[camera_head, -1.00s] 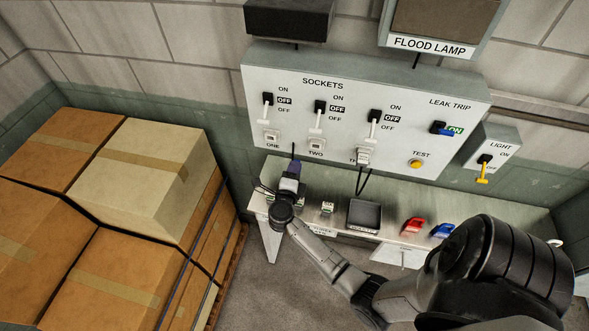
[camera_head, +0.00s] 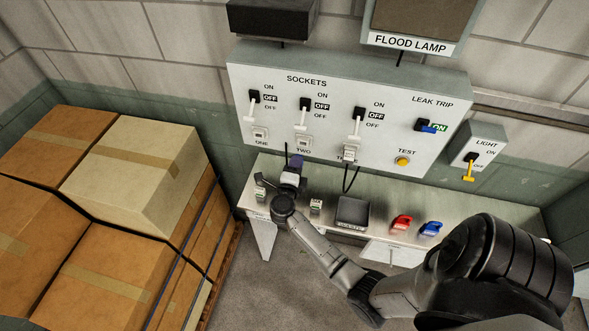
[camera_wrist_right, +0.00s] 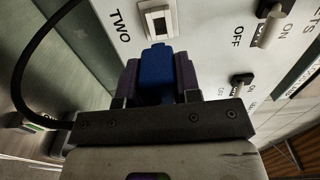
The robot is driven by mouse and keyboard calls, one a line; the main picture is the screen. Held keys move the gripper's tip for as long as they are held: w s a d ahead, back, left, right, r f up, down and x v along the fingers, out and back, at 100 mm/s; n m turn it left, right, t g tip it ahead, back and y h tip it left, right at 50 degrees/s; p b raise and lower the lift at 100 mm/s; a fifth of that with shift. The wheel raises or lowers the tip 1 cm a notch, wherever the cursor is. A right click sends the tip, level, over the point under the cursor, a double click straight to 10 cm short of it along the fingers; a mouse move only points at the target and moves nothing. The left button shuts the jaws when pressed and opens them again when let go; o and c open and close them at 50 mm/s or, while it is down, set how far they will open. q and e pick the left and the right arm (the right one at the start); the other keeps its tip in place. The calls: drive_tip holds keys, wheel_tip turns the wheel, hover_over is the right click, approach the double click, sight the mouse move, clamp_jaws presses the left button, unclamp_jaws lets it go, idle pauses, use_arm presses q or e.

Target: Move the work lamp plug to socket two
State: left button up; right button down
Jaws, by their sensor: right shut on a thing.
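My right gripper (camera_head: 296,163) is just below socket two (camera_head: 303,142) on the grey sockets panel (camera_head: 390,158). In the right wrist view its purple fingers (camera_wrist_right: 157,80) are shut on a blue plug (camera_wrist_right: 157,72). The plug's front end is close below the white outlet of socket two (camera_wrist_right: 157,20); I cannot tell whether they touch. No label shows on the plug, so I cannot confirm it is the work lamp's. Socket one (camera_head: 260,134) looks empty. My left gripper is not in view.
The socket switches, such as switch two (camera_head: 304,107), point to OFF; the leak trip switch (camera_head: 427,126) is by ON. The bench (camera_head: 380,207) holds a black tray (camera_head: 352,212), a red item (camera_head: 401,224) and a blue item (camera_head: 430,229). Stacked boxes (camera_head: 130,170) fill the left.

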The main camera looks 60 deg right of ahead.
drive_tip(key=shift+x, duration=1.7)
drive_tip(key=shift+d, duration=0.15)
idle(0.4)
idle(0.4)
drive_tip(key=shift+p, duration=0.35)
